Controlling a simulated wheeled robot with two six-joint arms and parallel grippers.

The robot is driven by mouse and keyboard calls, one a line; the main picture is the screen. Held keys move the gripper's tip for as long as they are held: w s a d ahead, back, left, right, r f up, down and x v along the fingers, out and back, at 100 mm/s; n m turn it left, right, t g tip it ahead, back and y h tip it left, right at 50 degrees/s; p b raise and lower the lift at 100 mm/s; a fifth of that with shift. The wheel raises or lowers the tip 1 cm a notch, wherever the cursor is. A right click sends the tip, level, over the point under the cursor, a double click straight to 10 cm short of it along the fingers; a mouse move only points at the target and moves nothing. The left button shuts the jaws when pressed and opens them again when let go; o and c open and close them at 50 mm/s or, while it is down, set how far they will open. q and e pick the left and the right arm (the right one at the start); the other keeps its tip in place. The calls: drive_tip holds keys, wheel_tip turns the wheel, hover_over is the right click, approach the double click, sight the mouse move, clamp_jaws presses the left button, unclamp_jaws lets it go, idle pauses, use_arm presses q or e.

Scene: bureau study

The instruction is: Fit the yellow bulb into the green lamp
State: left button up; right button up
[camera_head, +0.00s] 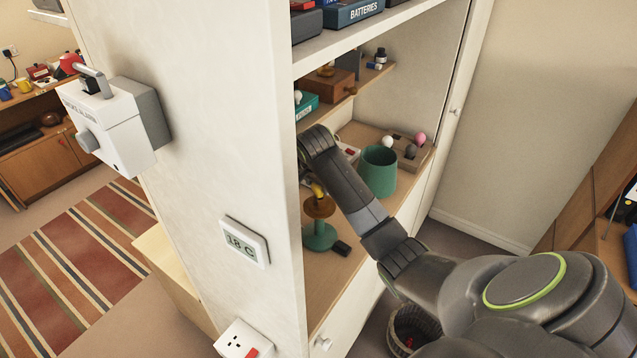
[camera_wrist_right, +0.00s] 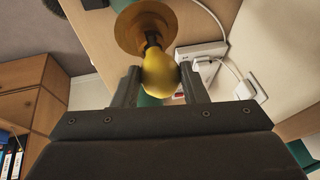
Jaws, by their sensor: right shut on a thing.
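My right gripper (camera_wrist_right: 160,78) is shut on the yellow bulb (camera_wrist_right: 158,70), which sits between its two fingers in the right wrist view. The bulb's dark narrow end points toward the brass disc (camera_wrist_right: 128,30) of the lamp. In the head view the green lamp base (camera_head: 320,238) stands on the cupboard shelf, with the brass disc (camera_head: 317,207) above it. The bulb (camera_head: 318,190) shows just above that disc, partly hidden by my gripper. I cannot tell whether it touches the socket. A green shade (camera_head: 378,172) stands apart on the shelf. My left gripper is not in view.
The cupboard's side panel (camera_head: 210,130) is close on the left. A wooden holder (camera_head: 425,158) with several bulbs stands behind the shade. A white power strip (camera_wrist_right: 200,50) with cables lies near the lamp. A small black object (camera_head: 342,248) lies beside the base.

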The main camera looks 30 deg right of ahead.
drive_tip(key=shift+w+m+g+h, duration=0.1)
drive_tip(key=shift+m+g+h, duration=0.2)
drive_tip(key=shift+m, duration=0.5)
drive_tip(key=o, duration=1)
drive_tip(key=shift+o, duration=0.2)
drive_tip(key=shift+r, duration=3.55)
